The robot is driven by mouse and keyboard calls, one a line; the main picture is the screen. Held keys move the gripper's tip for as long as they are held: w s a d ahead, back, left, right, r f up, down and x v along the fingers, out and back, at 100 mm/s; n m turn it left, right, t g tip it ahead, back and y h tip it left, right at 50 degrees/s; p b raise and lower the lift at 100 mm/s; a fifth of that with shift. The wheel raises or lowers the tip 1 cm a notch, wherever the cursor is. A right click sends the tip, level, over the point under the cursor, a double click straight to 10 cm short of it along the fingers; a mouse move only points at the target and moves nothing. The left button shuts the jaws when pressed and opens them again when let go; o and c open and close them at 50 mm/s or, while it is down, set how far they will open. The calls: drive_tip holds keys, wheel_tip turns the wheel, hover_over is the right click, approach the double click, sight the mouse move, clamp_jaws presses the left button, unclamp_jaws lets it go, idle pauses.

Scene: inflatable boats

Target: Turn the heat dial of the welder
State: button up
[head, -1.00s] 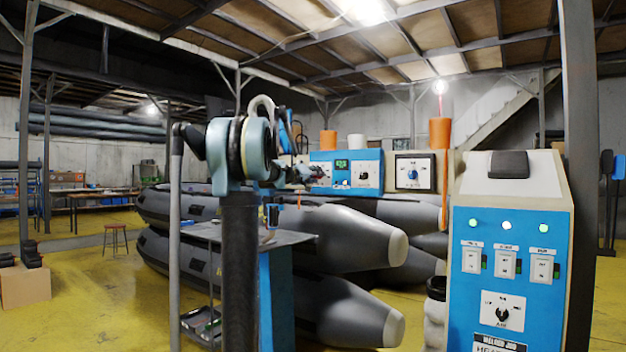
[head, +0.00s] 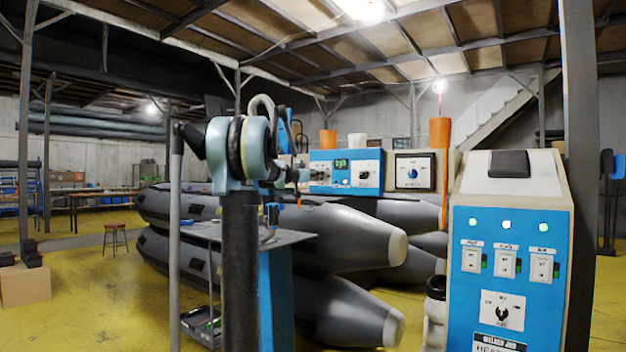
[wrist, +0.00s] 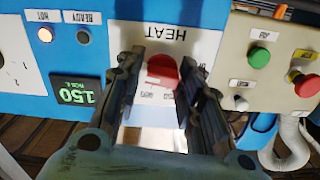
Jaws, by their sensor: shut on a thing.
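The welder is a blue box (head: 338,188) at the centre of the head view. In the wrist view, the picture is upside down and shows its red heat dial (wrist: 162,72) on a white plate (wrist: 205,42) marked HEAT. My gripper (wrist: 160,80) has one finger on each side of the dial, closed on it. The fingers hide part of the plate. In the head view my gripper (head: 304,175) is at the left part of the welder's front, and the red dial cannot be made out there. The HOT lamp (wrist: 45,34) glows orange; the READY lamp (wrist: 83,37) looks grey.
A beige control box (wrist: 275,65) with a green and a red button sits beside the welder. Grey inflatable boat tubes (head: 345,240) are stacked below. A blue and white cabinet (head: 508,240) stands at the right. Open yellow floor (head: 75,300) lies at the left.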

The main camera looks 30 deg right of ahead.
drive_tip(key=shift+w+m, duration=0.1)
drive_tip(key=shift+m, duration=0.2)
idle(0.4)
drive_tip(key=o, duration=1.1)
drive_tip(key=shift+c, duration=0.2)
drive_tip(key=shift+a, duration=0.1)
drive_tip(key=v, duration=1.2)
drive_tip(key=shift+f, duration=0.15)
